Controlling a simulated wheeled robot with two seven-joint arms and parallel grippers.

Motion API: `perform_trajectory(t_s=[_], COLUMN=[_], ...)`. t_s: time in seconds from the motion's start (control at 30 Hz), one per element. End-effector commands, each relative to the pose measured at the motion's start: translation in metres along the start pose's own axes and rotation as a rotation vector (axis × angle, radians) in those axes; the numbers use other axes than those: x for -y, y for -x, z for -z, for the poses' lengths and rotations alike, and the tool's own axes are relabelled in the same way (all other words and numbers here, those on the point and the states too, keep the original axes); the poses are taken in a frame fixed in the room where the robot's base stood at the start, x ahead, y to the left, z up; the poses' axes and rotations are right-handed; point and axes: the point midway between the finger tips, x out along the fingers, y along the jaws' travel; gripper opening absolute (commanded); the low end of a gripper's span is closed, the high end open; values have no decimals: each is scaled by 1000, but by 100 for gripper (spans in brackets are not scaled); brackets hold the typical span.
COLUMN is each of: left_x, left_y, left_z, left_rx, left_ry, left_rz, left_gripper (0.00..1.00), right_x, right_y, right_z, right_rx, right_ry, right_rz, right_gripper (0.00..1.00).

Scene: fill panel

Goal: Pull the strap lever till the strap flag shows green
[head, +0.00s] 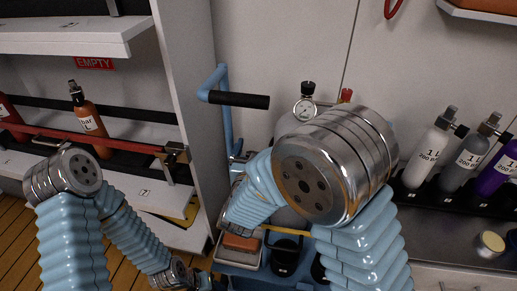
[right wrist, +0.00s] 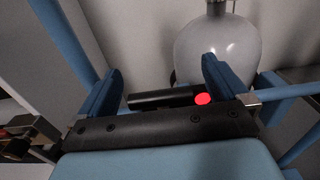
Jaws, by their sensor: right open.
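In the right wrist view, a black rod (right wrist: 150,101), which looks like the strap lever, lies across the space between my right gripper's fingers. A bright red disc (right wrist: 203,99), which looks like the strap flag, shows by its right end; no green shows. My right gripper (right wrist: 158,76) is open, with one blue finger on each side of the rod; I cannot tell whether either touches it. A pale rounded cylinder (right wrist: 215,48) stands just behind. In the head view my right arm hides most of the cylinder and the lever.
A blue cart frame with a black handle grip (head: 238,100) stands left of the cylinder's gauge (head: 304,109). A shelf with a red bar (head: 90,137) and an orange bottle (head: 87,122) is at left. Several bottles stand in a black rack (head: 425,199) at right.

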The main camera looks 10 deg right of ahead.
Motion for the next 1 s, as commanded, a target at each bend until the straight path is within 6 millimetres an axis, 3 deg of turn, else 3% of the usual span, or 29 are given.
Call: perform_trajectory(t_s=[0.2,0.7,1.0], left_x=[0,0,6], left_y=[0,0,-13], left_z=[0,0,0], left_rx=[0,0,-1], left_ry=[0,0,1], left_rz=[0,0,1], left_gripper=[56,56,56], right_x=[0,0,0], right_y=[0,0,4], right_z=[0,0,5], right_rx=[0,-1,42], right_ry=[0,0,0], right_rz=[0,0,-1], right_gripper=[98,22,21])
